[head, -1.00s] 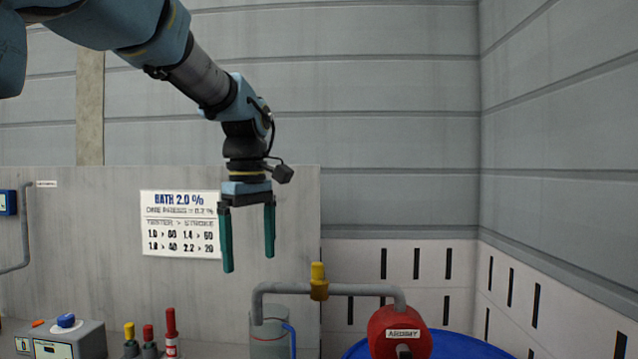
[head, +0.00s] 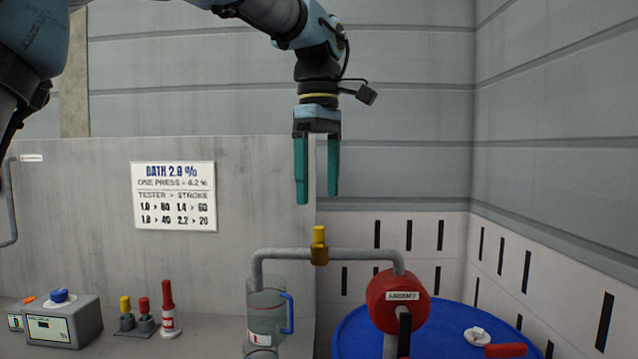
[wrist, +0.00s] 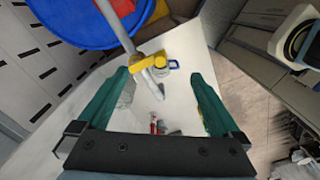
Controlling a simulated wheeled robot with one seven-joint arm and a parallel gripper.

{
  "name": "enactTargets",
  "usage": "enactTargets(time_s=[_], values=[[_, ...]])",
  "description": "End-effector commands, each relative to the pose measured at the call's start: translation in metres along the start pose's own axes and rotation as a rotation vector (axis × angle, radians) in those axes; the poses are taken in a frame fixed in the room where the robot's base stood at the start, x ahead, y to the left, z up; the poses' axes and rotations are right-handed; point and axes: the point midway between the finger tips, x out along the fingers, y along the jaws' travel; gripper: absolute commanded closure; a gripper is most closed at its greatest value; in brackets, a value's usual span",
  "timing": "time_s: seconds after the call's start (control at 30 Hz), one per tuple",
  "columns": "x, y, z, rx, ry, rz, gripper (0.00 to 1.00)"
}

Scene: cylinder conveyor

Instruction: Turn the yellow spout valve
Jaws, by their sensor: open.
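The yellow spout valve (head: 319,246) sits upright on the grey spout pipe (head: 362,254), which arches from above a clear jug to a red pump head. In the wrist view the valve (wrist: 149,62) shows beyond and between my fingertips. My gripper (head: 317,198) is open and empty, pointing down, above the valve with a clear gap. The wrist view also shows both green fingers (wrist: 160,85) spread apart. Nothing is between them at their own height.
A clear jug with a blue handle (head: 288,314) stands under the pipe's left end. The red pump head (head: 399,300) is above a blue drum (head: 350,335). A tester box (head: 75,325) and small bottles (head: 168,312) stand at left. A wall sign (head: 174,196) hangs behind.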

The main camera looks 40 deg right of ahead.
Motion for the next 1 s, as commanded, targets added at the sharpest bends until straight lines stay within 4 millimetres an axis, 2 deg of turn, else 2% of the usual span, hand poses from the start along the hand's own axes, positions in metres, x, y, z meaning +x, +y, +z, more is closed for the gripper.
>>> enactTargets(time_s=[0.03,0.6,1.0], values=[[0.012,0.0,0.0,0.0,0.0,0.0,0.0],[0.069,0.0,0.0,0.0,0.0,0.0,0.0],[0.074,0.0,0.0,0.0,0.0,0.001,0.0]])
